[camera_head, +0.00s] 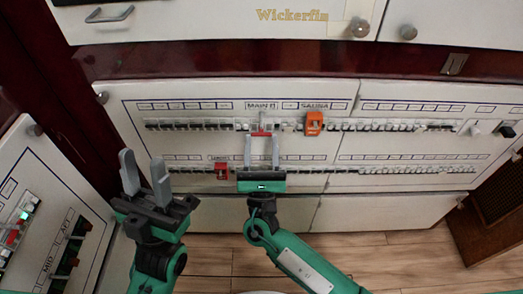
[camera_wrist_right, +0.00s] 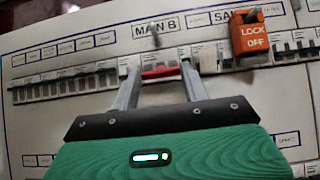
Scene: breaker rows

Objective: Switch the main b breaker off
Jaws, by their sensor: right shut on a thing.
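The main b breaker's red handle (camera_head: 262,132) is in the upper breaker row, under the "MAIN B" label. It also shows in the right wrist view as a red bar (camera_wrist_right: 161,71) between the fingertips. My right gripper (camera_head: 262,138) reaches up to the panel and is shut on this handle, one finger at each side. Whether the handle stands at on or off I cannot tell. My left gripper (camera_head: 144,162) is open and empty, in front of the panel's lower left part.
An orange lock-off block (camera_head: 314,123) sits just right of the main b breaker, under the "SAUNA" label; it looms close in the wrist view (camera_wrist_right: 249,39). A red block (camera_head: 221,170) is in the lower row. Another panel (camera_head: 60,190) stands at left.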

